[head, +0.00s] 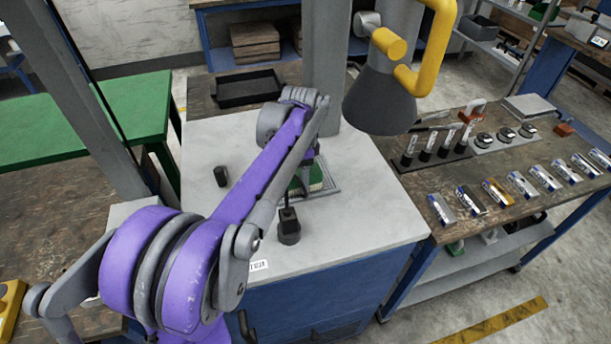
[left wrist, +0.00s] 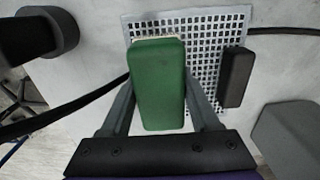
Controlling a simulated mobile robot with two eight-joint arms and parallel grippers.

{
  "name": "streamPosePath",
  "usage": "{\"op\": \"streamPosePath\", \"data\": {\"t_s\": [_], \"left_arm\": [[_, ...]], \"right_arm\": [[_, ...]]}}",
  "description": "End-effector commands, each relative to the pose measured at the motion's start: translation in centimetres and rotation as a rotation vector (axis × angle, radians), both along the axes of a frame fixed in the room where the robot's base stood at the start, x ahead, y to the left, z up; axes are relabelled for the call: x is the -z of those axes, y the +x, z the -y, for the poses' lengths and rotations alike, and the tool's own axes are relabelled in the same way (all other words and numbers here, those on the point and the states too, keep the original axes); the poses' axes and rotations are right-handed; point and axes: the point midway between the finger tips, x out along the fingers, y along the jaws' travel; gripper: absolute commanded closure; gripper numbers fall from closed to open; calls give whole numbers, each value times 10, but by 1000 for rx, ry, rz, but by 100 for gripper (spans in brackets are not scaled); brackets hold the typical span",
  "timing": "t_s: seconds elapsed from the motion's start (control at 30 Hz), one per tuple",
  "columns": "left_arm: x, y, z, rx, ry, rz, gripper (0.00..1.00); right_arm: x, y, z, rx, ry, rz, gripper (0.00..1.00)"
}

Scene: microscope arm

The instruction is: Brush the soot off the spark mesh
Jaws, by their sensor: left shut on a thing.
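The spark mesh (left wrist: 213,55) is a light square-holed plate lying on the grey bench top in the left wrist view. In the head view its edge (head: 328,184) shows past my arm. My left gripper (left wrist: 160,85) is shut on a green-backed brush (left wrist: 158,95), one finger on each side. The brush lies over the mesh's left part and hides it; a strip of pale bristles shows at its far edge. Whether the bristles touch the mesh is unclear, and I cannot make out soot. In the head view the brush's green (head: 308,180) is partly covered by my arm. My right gripper is out of view.
A dark block (left wrist: 236,77) sits at the mesh's right edge. A grey cone hood (head: 380,102) with yellow handle hangs at right. The bench's front right is clear.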

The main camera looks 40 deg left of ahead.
Motion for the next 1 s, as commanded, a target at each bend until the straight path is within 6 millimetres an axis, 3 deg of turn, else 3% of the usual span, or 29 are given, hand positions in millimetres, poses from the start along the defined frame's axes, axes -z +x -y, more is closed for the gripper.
{"op": "streamPosePath", "data": {"t_s": [0.2,0.57,1.0], "left_arm": [[1,-11,-8,0,0,0,82],[-1,-11,-8,1,0,0,82],[-44,-10,-8,1,0,2,82]], "right_arm": [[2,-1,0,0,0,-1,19],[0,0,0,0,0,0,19],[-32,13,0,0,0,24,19]]}}
